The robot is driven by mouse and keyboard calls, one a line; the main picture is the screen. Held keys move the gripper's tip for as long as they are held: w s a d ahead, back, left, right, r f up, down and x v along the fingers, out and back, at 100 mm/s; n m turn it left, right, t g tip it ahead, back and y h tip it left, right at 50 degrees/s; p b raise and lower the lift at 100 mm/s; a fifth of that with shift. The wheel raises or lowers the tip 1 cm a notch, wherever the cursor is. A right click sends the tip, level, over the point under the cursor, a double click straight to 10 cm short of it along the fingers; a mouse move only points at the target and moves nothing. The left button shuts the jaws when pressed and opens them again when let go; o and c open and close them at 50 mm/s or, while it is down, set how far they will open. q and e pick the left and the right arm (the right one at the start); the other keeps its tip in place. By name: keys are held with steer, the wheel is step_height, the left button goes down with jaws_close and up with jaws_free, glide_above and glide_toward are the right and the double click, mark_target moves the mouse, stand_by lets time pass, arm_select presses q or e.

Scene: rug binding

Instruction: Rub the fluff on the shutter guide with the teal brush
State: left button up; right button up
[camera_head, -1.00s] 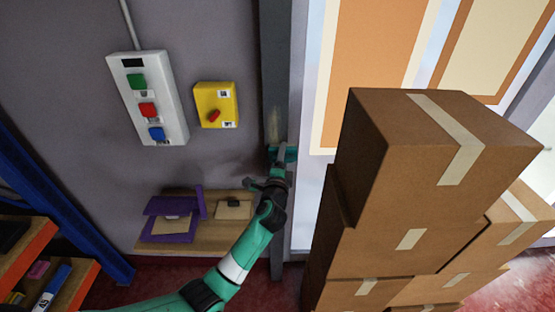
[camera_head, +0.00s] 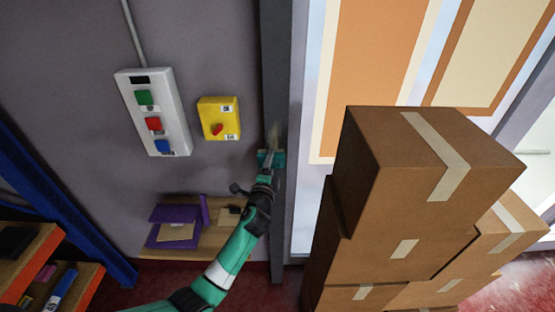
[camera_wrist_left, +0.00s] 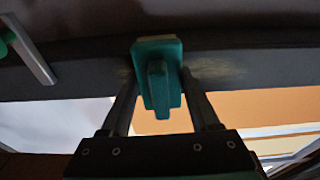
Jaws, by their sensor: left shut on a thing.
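The shutter guide (camera_head: 275,60) is a dark grey upright channel on the wall, left of the orange and cream panels. A pale smudge of fluff (camera_head: 274,133) is on it, just above the teal brush (camera_head: 273,158). My left gripper (camera_head: 265,175) is shut on the brush and holds it at the guide. In the left wrist view the brush (camera_wrist_left: 157,80) sits between my fingers, against or very near the dark guide (camera_wrist_left: 60,78). Fluff (camera_wrist_left: 212,73) shows on both sides of it; the brush hides the part between. I cannot tell if the bristles touch. My right gripper is not in view.
Stacked cardboard boxes (camera_head: 400,220) stand close on the right. A white button box (camera_head: 153,110) and a yellow switch box (camera_head: 218,118) are on the wall at left. Blue shelving stands far left.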

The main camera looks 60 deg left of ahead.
mark_target(283, 157)
arm_select(q)
steer(key=shift+r+p, duration=1.15)
steer(key=shift+r, duration=0.15)
steer(key=shift+w+d+f+b, duration=0.1)
steer(key=shift+f+b, duration=0.1)
steer(key=shift+b, duration=0.1)
steer(key=shift+w+d+f+b, duration=0.1)
steer(key=shift+w+d+b, duration=0.2)
steer(key=shift+w+b, duration=0.3)
steer(key=shift+w+d+b, duration=0.3)
steer(key=shift+w+b, duration=0.15)
steer(key=shift+w, duration=0.1)
steer(key=shift+w+d, duration=0.2)
steer(key=shift+w, duration=0.25)
step_height(283, 157, up, 3)
steer(key=shift+f+p, duration=0.1)
steer(key=shift+p, duration=0.9)
